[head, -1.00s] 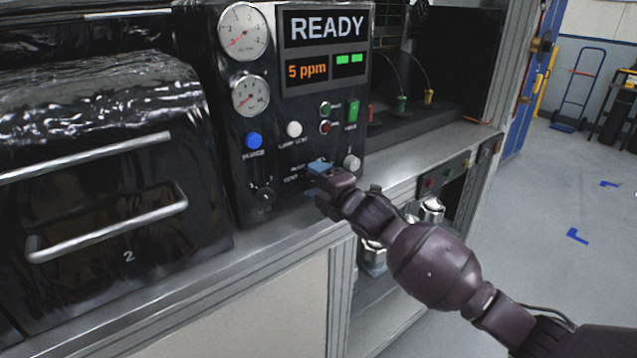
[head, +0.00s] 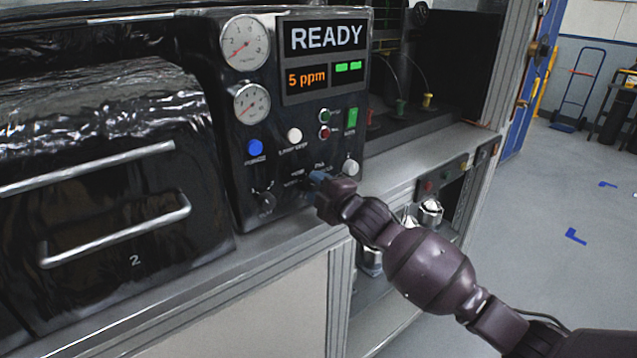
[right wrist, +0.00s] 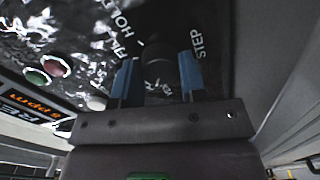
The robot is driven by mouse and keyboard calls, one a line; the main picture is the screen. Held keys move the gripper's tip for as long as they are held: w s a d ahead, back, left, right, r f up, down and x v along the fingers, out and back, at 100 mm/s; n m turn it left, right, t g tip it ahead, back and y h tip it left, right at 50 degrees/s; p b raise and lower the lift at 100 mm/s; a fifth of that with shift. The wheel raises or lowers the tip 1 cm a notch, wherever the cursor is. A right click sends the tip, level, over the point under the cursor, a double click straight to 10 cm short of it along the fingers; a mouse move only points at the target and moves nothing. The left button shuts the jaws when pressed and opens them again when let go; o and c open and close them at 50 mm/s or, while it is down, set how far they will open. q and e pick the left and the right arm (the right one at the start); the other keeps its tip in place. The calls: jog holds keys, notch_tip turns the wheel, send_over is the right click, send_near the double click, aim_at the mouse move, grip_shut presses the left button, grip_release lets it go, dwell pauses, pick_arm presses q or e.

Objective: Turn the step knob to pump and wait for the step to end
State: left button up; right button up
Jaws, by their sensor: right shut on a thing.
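The black control panel (head: 293,108) has a display (head: 326,38) reading READY, with 5 ppm in orange and two green bars below. My right gripper (head: 317,180) is at the lower part of the panel, its blue fingers around the step knob. In the right wrist view the dark knob (right wrist: 158,62) sits between the two blue fingers of the right gripper (right wrist: 160,78), beside the labels STEP, HOLD and FILL. The knob's pointer is too dark to read, and the hand hides the knob in the head view. My left gripper is not in view.
A blue button (head: 255,147), a white button (head: 294,134), another dark knob (head: 266,200) and a pale knob (head: 351,167) are close around the hand. A black chamber with a bar handle (head: 120,238) stands left. Open floor lies right.

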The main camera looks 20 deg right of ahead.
jog(key=m+p, duration=0.2)
jog(key=m, duration=0.1)
jog(key=shift+r, duration=0.1)
jog(key=shift+m+p, duration=0.95)
jog(key=shift+m, duration=0.75)
jog(key=shift+f, duration=0.2)
jog(key=o, duration=0.9)
